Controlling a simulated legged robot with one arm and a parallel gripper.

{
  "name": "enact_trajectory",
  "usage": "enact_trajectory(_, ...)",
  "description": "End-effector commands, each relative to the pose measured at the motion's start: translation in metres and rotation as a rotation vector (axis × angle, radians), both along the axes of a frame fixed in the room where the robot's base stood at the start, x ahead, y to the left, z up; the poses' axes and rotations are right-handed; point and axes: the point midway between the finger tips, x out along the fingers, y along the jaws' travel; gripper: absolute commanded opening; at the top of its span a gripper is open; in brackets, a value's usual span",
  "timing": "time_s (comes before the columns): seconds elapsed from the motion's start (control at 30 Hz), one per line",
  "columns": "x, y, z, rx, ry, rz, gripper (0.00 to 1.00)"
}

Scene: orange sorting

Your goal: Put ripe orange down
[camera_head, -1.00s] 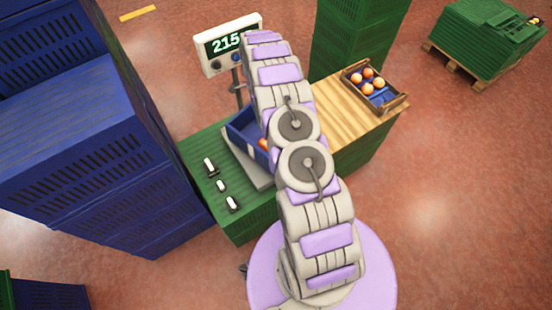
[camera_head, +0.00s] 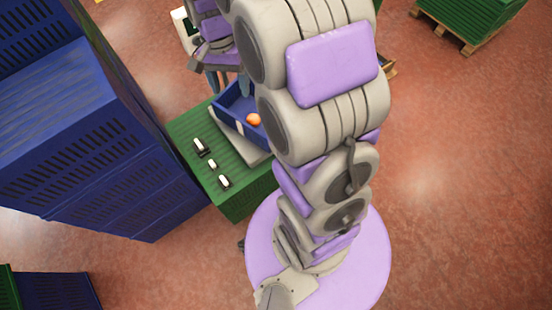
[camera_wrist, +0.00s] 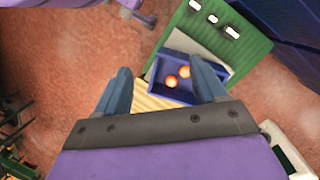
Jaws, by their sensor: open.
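In the wrist view two oranges, one (camera_wrist: 171,81) and another (camera_wrist: 184,72), lie inside the blue crate (camera_wrist: 159,63). In the head view one orange (camera_head: 253,120) shows in the blue crate (camera_head: 228,99); my arm hides the rest of it. My gripper (camera_wrist: 160,82) is open, with its two blue-grey fingers apart and nothing between them. It is above the crate, and in the head view its fingers (camera_head: 228,84) show at the crate's far side. I cannot tell which orange is the ripe one.
The blue crate stands on a grey scale plate on a green stand (camera_head: 186,130) with several white-topped switches (camera_head: 213,164). The scale display (camera_head: 183,27) is partly hidden behind my arm. Tall blue crates (camera_head: 85,130) stand close on the left. Red floor (camera_head: 450,180) is clear on the right.

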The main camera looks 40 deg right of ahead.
Motion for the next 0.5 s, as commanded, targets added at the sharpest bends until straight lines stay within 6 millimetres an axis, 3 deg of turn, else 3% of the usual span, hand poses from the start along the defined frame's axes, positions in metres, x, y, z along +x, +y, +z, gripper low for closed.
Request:
enact_trajectory(0.2, -0.069, 0.019, 0.034, 0.027, -0.031, 0.232, 0.71)
enact_trajectory(0.5, -0.168, 0.031, 0.051, 0.067, -0.058, 0.545, 0.71)
